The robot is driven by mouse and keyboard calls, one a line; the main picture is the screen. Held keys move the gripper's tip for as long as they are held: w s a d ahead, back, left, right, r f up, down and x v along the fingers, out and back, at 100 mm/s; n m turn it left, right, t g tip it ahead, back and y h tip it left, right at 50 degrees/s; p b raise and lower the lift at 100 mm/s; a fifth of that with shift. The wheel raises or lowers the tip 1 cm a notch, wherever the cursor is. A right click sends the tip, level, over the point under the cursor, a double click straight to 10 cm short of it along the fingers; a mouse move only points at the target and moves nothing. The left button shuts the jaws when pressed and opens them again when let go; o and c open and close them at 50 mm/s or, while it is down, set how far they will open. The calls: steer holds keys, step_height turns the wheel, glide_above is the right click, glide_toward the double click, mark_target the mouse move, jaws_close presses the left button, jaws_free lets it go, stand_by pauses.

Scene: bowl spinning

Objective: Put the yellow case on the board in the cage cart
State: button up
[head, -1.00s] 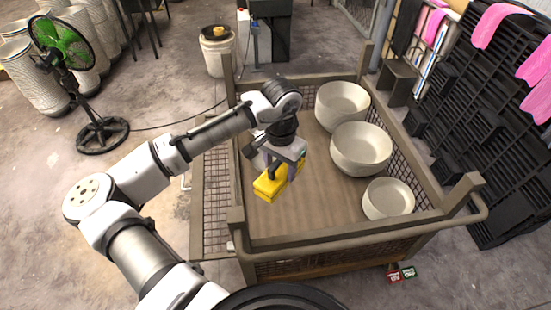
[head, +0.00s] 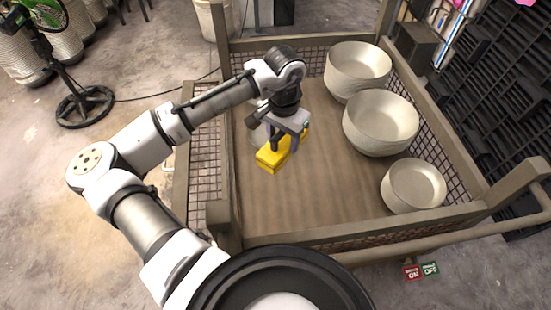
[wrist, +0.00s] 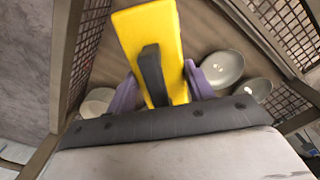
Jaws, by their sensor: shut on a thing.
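The yellow case (head: 268,158) is between the fingers of my gripper (head: 283,143), inside the cage cart (head: 226,178) over the left part of its brown board (head: 310,195). In the wrist view the case (wrist: 150,30) stands lengthwise between the purple fingers of my gripper (wrist: 160,88), with a black handle (wrist: 152,75) on its near side. My gripper is shut on the case. Whether the case's underside touches the board cannot be told. My gripper hides part of the case in the head view.
Three pale bowls (head: 358,68), (head: 380,120), (head: 413,185) stand along the cart's right side. A pale round thing (head: 260,136) shows partly behind the case. The cart's posts and mesh walls surround the board. The board's front middle is clear.

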step_height(320, 180, down, 33)
steer(key=b, duration=1.1)
steer(key=shift+r, duration=0.2)
steer(key=shift+f, duration=0.15)
steer(key=o, duration=1.2)
step_height(320, 180, up, 12)
steer(key=shift+r+p, duration=0.15)
steer(key=shift+p, duration=0.65)
